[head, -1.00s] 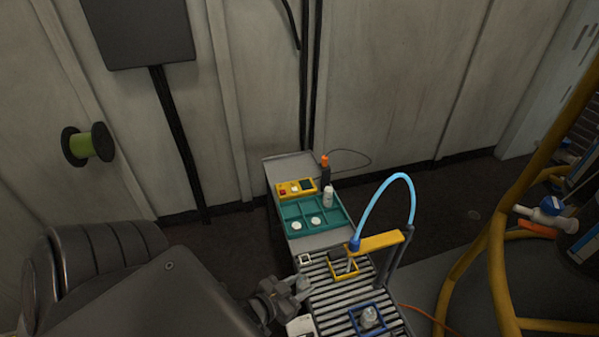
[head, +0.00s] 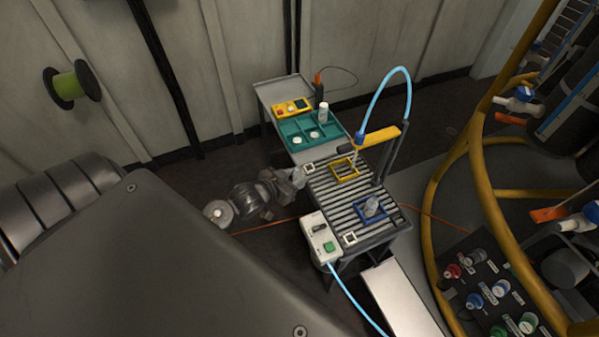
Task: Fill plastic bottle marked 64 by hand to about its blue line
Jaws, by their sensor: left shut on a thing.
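My left gripper (head: 297,178) is at the left edge of the roller bench (head: 340,190), beside a white square marker. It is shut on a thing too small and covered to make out. A clear bottle (head: 372,206) stands in the blue square frame (head: 361,218) on the rollers. The yellow square frame (head: 340,176) lies further back, under the nozzle (head: 359,138) of the light-blue hose (head: 383,84). Something small shows below the nozzle, unclear. No number or blue line is readable. My right gripper is out of view.
A control box (head: 320,238) with a green button sits at the bench's front left. Behind the rollers are a teal tray (head: 296,142) with white discs, a white bottle (head: 323,112) and a yellow device (head: 292,108). Yellow pipes (head: 430,215) stand at right.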

